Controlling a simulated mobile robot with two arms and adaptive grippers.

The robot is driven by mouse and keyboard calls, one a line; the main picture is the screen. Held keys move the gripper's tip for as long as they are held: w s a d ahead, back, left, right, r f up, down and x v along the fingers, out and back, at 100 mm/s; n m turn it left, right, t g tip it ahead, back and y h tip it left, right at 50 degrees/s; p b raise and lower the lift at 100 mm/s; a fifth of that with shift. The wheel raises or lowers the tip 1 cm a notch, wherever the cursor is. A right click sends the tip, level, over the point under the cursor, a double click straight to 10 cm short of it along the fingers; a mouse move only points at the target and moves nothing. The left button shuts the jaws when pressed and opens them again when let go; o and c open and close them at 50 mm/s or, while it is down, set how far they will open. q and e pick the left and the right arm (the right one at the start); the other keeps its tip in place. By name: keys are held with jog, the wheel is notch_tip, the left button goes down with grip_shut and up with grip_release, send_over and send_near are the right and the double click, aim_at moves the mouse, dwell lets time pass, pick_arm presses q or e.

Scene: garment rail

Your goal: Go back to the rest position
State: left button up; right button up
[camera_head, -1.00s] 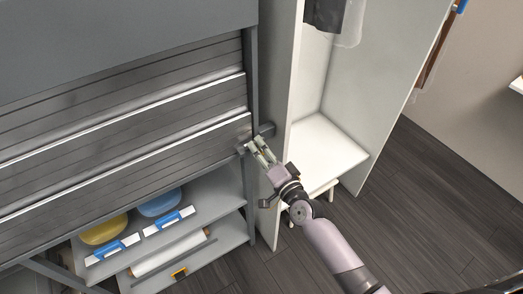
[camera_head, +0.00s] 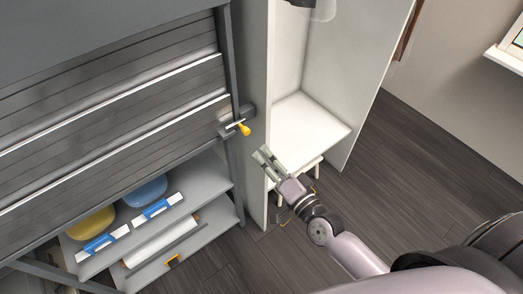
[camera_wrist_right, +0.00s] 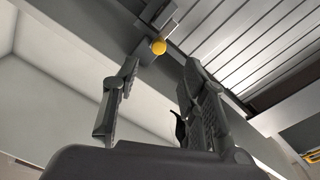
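My right gripper (camera_head: 264,158) is in front of the white open cabinet, down and to the right of a yellow knob (camera_head: 243,129) on the shutter's edge. The gripper is apart from the knob. In the right wrist view the two fingers (camera_wrist_right: 155,100) are spread with nothing between them, and the yellow knob (camera_wrist_right: 158,47) shows beyond their tips. The grey slatted shutter (camera_head: 110,110) covers the upper part of the grey cabinet.
Below the shutter are open shelves with a yellow bowl (camera_head: 91,223), a blue bowl (camera_head: 146,190) and a white roll (camera_head: 160,243). The white cabinet (camera_head: 312,125) stands close to my right arm. Dark floor (camera_head: 420,150) is clear at the right.

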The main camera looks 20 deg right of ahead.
dwell(0.5)
jog(key=s+d+f+n+g+h+b, duration=0.1)
jog(key=s+d+f+n+g, duration=0.2)
jog(key=f, duration=0.9)
jog(key=s+f+n+g+h, duration=0.15)
jog(key=s+f, duration=0.35)
jog(key=f, duration=0.6)
jog(key=s+d+f+n+g+b, duration=0.15)
jog(key=s+f+g, duration=0.25)
jog(key=f, duration=0.8)
pick_arm(q)
notch_tip(320, 180, down, 2)
jog(key=shift+f, duration=0.25)
pick_arm(e)
jog(key=s+d+f+n+g, duration=0.1)
jog(key=s+f+n+g, duration=0.1)
jog(key=s+f, duration=0.3)
jog(key=s+d+f+n+g+h, duration=0.1)
jog(key=s+f, duration=0.5)
jog(key=s, duration=0.7)
jog(key=s+d+f+n+g+h, duration=0.1)
jog(key=s+f+n+g, duration=0.1)
jog(key=s+f+g, duration=0.3)
jog(key=s, duration=0.4)
jog(key=shift+d+f+n, duration=0.2)
jog(key=shift+f+n, duration=0.2)
